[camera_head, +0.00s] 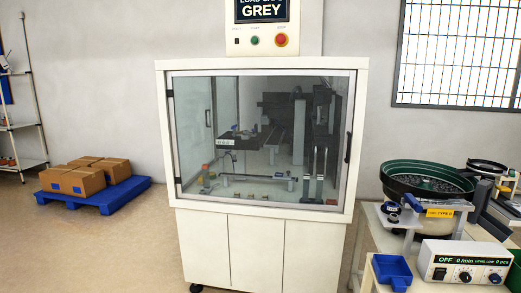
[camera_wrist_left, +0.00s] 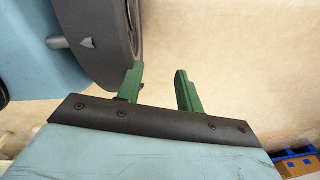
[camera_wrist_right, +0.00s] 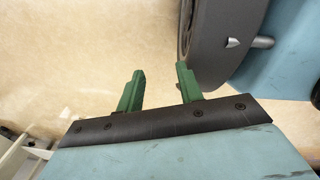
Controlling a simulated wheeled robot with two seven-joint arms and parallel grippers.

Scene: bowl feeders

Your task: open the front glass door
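The front glass door (camera_head: 262,135) is a large pane in the upper half of a white cabinet (camera_head: 250,240), and it looks shut. A dark vertical handle (camera_head: 348,147) is at its right edge. Dark hinge-like pieces show at its left edge. Machine parts show through the glass. My left gripper (camera_wrist_left: 158,85) is open and empty above the floor in the left wrist view. My right gripper (camera_wrist_right: 157,78) is open and empty above the floor in the right wrist view. Neither gripper shows in the head view, so both are away from the door.
A panel with a red button (camera_head: 281,40) is above the cabinet. A bowl feeder (camera_head: 428,182), a blue bin (camera_head: 392,270) and a control box (camera_head: 464,262) stand at the right. A blue pallet (camera_head: 95,196) with boxes (camera_head: 76,180) lies at the left. Floor left of the cabinet is clear.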

